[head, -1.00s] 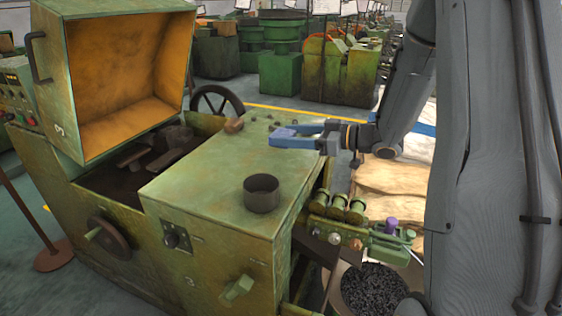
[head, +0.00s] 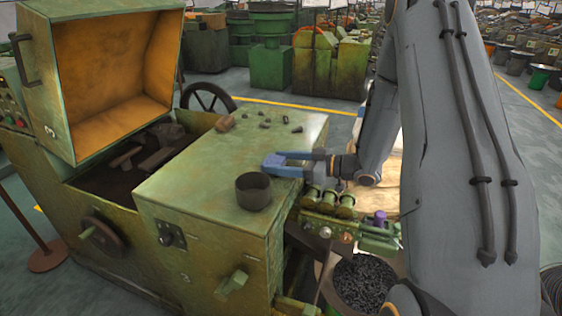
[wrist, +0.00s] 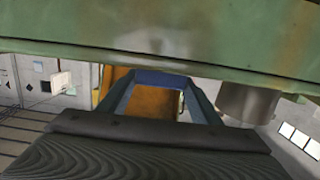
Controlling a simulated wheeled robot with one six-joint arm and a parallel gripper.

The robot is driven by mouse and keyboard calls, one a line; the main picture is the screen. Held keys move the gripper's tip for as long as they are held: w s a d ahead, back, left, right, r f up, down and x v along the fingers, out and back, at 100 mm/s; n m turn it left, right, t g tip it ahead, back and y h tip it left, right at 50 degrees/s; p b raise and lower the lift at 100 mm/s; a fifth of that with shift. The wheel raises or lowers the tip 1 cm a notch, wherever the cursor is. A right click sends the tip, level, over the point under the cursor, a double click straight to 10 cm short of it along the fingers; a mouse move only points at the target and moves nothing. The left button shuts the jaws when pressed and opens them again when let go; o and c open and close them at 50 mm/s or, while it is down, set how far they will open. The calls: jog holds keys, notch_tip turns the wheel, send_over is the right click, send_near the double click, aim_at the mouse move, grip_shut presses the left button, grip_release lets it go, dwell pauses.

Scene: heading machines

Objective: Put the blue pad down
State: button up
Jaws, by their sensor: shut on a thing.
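My gripper (head: 284,163) is over the right part of the green machine's flat top (head: 215,165), low and close to the surface. Its fingers are shut on the blue pad (wrist: 162,79), which shows between the fingertips in the wrist view. In the head view the pad blends with the blue-grey fingers. I cannot tell whether the pad touches the top. The green top fills the upper part of the tilted wrist view.
A dark round cup (head: 254,193) stands on the top, left and nearer than my gripper. A brown lump (head: 225,123) and several small dark pieces lie toward the back. An open orange-lined hood (head: 110,75) rises at left. A bin of dark shavings (head: 360,285) stands below right.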

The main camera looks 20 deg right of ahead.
jog(key=shift+f, duration=0.1)
jog(key=o, duration=1.1)
jog(key=shift+o, duration=0.2)
jog(key=b+v, duration=0.3)
jog(key=v, duration=0.9)
